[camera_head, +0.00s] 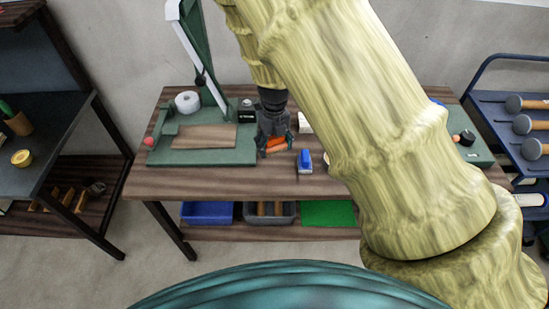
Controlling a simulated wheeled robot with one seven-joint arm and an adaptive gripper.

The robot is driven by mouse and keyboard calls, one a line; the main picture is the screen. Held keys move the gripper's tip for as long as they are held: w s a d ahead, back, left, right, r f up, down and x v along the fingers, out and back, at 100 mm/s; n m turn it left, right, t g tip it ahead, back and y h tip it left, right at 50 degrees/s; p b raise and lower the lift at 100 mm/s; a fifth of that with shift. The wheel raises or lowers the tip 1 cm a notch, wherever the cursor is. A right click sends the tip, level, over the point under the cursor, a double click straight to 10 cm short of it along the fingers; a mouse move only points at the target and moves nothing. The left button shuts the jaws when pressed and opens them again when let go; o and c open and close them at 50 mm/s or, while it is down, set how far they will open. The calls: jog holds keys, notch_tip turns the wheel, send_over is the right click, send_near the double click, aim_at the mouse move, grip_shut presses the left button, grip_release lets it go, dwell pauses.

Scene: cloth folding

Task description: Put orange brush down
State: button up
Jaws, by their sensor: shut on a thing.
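My gripper (274,146) reaches down over the wooden table (230,182), at the right edge of the green press base. It is shut on the orange brush (276,144), which shows between and below the fingers. Whether the brush touches the table surface, I cannot tell. My yellowish arm covers the right middle of the view and hides part of the table.
A green press (165,157) with a brown board (204,137) and a white roll (188,102) stands left of my gripper. A blue-topped brush (305,160) stands close on the right. A small white block (305,123) lies behind it. The table's front strip is clear.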

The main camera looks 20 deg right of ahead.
jog(key=p, duration=0.1)
send_over(276, 167)
notch_tip(276, 167, down, 4)
jog(key=shift+d+f, duration=0.1)
jog(key=shift+d, duration=0.05)
jog(key=shift+f+p, duration=0.85)
jog(key=shift+f, duration=1.65)
jog(key=shift+f, duration=0.1)
jog(key=o, duration=1.2)
jog(key=shift+c, duration=0.2)
jog(key=shift+r+b, duration=1.45)
jog(key=shift+r, duration=4.65)
